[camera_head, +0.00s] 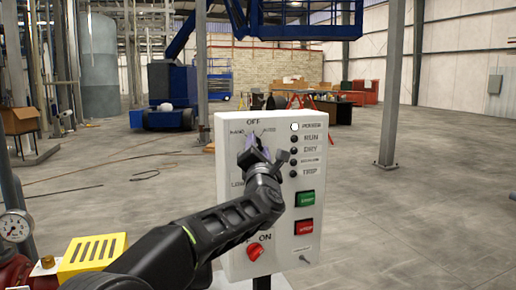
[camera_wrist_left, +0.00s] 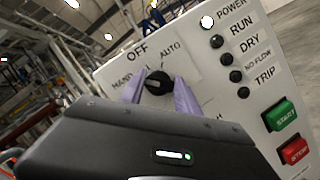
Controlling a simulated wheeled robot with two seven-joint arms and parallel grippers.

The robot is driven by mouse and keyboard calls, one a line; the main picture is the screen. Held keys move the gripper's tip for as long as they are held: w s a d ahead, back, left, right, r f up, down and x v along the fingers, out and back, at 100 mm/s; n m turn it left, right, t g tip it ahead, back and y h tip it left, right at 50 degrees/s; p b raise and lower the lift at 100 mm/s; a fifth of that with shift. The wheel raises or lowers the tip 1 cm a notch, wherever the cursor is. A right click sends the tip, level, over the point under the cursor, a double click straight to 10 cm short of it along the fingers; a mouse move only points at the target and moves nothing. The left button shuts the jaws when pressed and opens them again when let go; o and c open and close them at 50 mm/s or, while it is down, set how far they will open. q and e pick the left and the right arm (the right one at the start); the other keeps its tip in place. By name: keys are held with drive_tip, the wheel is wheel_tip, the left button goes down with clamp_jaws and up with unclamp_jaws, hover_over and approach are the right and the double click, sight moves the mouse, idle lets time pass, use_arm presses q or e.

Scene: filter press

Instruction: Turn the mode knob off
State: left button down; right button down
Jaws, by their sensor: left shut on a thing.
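The mode knob (camera_wrist_left: 158,83) is a round black knob on the upper left of a white control panel (camera_head: 228,215). OFF is printed above it, AUTO to its upper right and a partly hidden label to its left. In the left wrist view a pale mark shows on the knob's face, but I cannot tell which label it points at. My left gripper (camera_head: 256,143) reaches the panel from the front, and its two purple fingers are closed on the knob's sides. In the head view the gripper hides most of the knob. My right gripper is not in view.
The panel has a white POWER lamp (camera_head: 294,127), several dark lamps below it, a green START button (camera_head: 305,198), a red STOP button (camera_head: 304,227) and a red knob (camera_head: 255,251) at the bottom. A gauge (camera_head: 15,226) stands at far left. The floor behind is largely open.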

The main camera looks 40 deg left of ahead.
use_arm(q)
drive_tip(key=shift+m, duration=0.3)
drive_tip(key=shift+r+m+h+p, duration=0.2)
drive_tip(key=shift+m+h+p, duration=0.6)
drive_tip(key=shift+m+p, duration=0.4)
drive_tip(key=m+p, duration=0.2)
drive_tip(key=p, duration=0.1)
drive_tip(key=m+h+p, duration=0.1)
drive_tip(key=m+p, duration=0.2)
drive_tip(key=shift+r+g+h, duration=0.15)
drive_tip(key=shift+g+h, duration=0.15)
drive_tip(key=shift+g, duration=0.1)
drive_tip(key=shift+f+m+g+p, duration=0.3)
drive_tip(key=shift+m+p, duration=0.5)
drive_tip(key=shift+p, duration=0.4)
drive_tip(key=c, duration=0.9)
unclamp_jaws()
drive_tip(key=shift+s, duration=0.1)
drive_tip(key=b+v, duration=0.1)
drive_tip(key=v, duration=0.6)
drive_tip(key=shift+s+d+b, duration=0.15)
drive_tip(key=shift+s+b, duration=0.15)
drive_tip(key=shift+b, duration=0.1)
